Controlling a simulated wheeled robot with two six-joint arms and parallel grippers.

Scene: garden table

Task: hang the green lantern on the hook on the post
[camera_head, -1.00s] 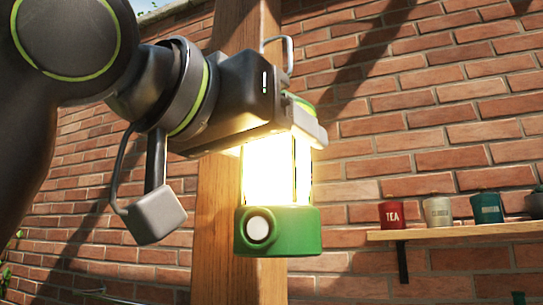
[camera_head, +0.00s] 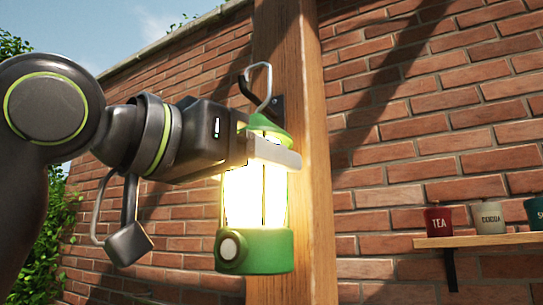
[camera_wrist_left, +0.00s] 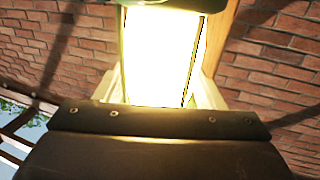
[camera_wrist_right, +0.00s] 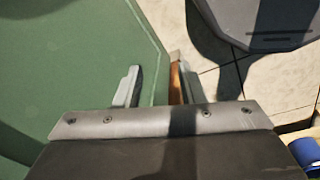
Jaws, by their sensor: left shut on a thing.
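The green lantern (camera_head: 258,250), lit and roughly upright, hangs in my left gripper (camera_head: 272,150) in front of the post (camera_head: 312,200). The gripper is shut on its upper part, just below the green cap. The lantern's glowing body also fills the middle of the left wrist view (camera_wrist_left: 160,55). Its grey wire handle (camera_head: 270,80) stands up above the cap. The black hook (camera_head: 246,90) on the post is beside and partly behind the handle; I cannot tell whether the handle is around it. My right gripper (camera_wrist_right: 157,88) is open and empty in the right wrist view.
A brick wall (camera_head: 420,120) stands behind the post. A wooden shelf (camera_head: 480,240) at the right holds several tins, one a red TEA tin (camera_head: 438,222). Below my right gripper are a green surface (camera_wrist_right: 70,60) and pale paving (camera_wrist_right: 265,85).

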